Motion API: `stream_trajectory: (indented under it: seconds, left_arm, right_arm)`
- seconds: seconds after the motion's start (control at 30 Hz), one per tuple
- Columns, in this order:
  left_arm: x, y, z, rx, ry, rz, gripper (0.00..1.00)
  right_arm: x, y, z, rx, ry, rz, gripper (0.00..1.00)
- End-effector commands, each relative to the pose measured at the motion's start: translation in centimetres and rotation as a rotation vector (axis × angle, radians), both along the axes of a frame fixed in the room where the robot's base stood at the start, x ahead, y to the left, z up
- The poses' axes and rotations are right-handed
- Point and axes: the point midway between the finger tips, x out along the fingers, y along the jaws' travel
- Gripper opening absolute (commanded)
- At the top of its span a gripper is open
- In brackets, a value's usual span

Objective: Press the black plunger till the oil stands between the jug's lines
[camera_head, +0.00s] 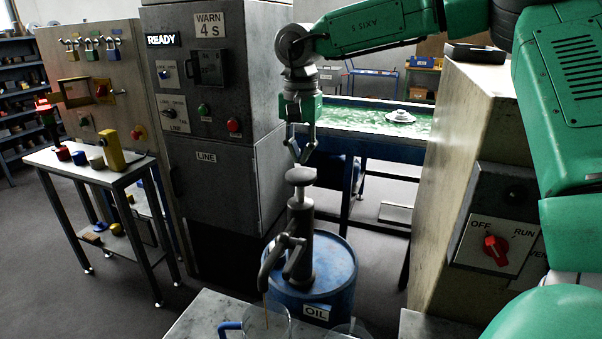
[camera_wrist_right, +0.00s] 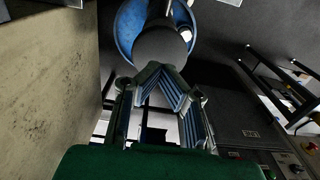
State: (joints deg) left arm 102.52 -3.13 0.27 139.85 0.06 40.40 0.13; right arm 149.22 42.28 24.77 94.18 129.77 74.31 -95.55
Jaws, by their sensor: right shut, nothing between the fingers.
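The black plunger (camera_head: 301,176) sits on top of the dark hand pump, above the blue oil drum (camera_head: 335,268). My right gripper (camera_head: 302,158) is shut and empty, pointing down just above the plunger knob; I cannot tell if it touches. In the right wrist view the plunger's round top (camera_wrist_right: 160,46) shows just beyond the fingertips (camera_wrist_right: 165,82). The clear jug (camera_head: 280,327) with a blue handle stands under the pump's spout, cut off by the bottom edge. A thin yellowish streak shows below the spout. The jug's lines and oil level cannot be made out. My left gripper is not in view.
A grey control cabinet (camera_head: 205,110) stands left of the pump. A beige cabinet with a red switch (camera_head: 495,250) stands close on the right. A green conveyor (camera_head: 350,120) lies behind. A small table (camera_head: 85,165) with coloured pieces is at the left.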

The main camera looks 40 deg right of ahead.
Motion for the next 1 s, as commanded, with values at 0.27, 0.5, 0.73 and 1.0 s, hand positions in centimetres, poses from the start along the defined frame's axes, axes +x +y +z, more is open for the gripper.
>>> stream_trajectory:
  seconds: [0.27, 0.5, 0.73, 1.0]
  left_arm:
    - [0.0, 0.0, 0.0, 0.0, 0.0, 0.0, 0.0]
    - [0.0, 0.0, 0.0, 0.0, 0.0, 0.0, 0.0]
    - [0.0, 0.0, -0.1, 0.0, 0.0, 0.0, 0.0]
    - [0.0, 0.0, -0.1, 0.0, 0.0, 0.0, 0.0]
  right_arm:
    - [0.0, 0.0, 0.0, 0.0, 0.0, 0.0, 0.0]
    - [0.0, 0.0, -0.3, 0.0, 0.001, 0.0, 0.0]
    - [0.0, 0.0, -1.6, 0.002, 0.001, 0.0, 0.0]
    - [0.0, 0.0, -2.8, 0.001, 0.0, 0.0, 0.0]
